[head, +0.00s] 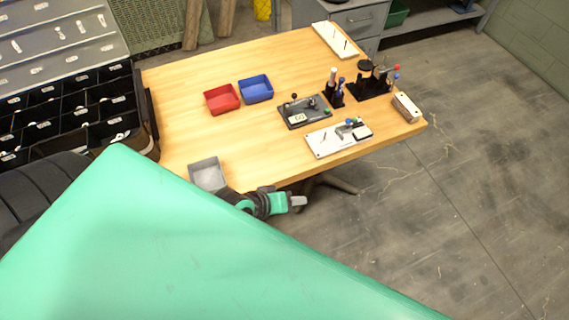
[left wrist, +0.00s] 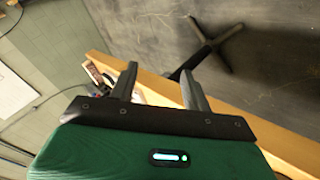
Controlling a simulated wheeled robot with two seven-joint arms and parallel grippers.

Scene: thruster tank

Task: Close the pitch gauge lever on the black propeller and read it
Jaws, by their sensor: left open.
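My left gripper (head: 297,201) hangs just off the near edge of the wooden table in the head view. In the left wrist view its two fingers (left wrist: 160,78) are apart with nothing between them. A dark grey base plate (head: 303,113) with a black-knobbed lever lies on the table, beyond and apart from the gripper. A white board (head: 338,138) with small blue and black fittings lies in front of it. A black stand (head: 368,88) with a round black top is farther right. I cannot tell which of these bears the black propeller or gauge; any reading is too small. My right gripper is out of view.
The table (head: 290,160) holds a red bin (head: 221,99), a blue bin (head: 256,89) and a grey bin (head: 207,174). A tool holder (head: 333,98) and a wooden block (head: 406,107) stand near the right end. Black compartment trays (head: 50,115) are at left.

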